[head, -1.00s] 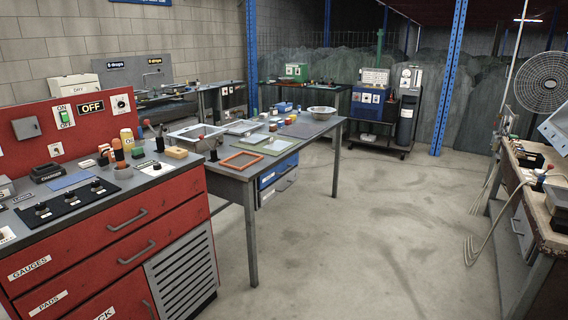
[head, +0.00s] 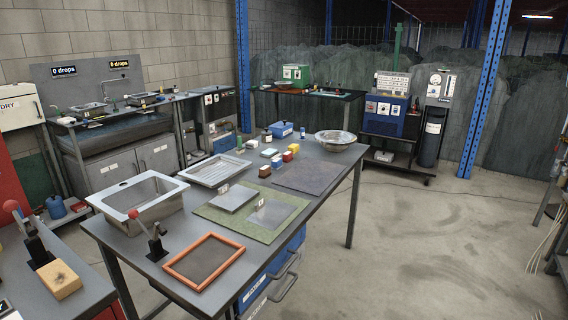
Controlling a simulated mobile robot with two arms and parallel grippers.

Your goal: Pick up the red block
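Neither of my grippers is in view.
The table also holds a sink basin (head: 138,193), a metal tray (head: 216,170), a green mat (head: 212,211), an orange frame (head: 203,262), a dark mat (head: 308,176) and a bowl (head: 335,138). A red-handled clamp (head: 151,241) stands up. Floor is clear on the right.

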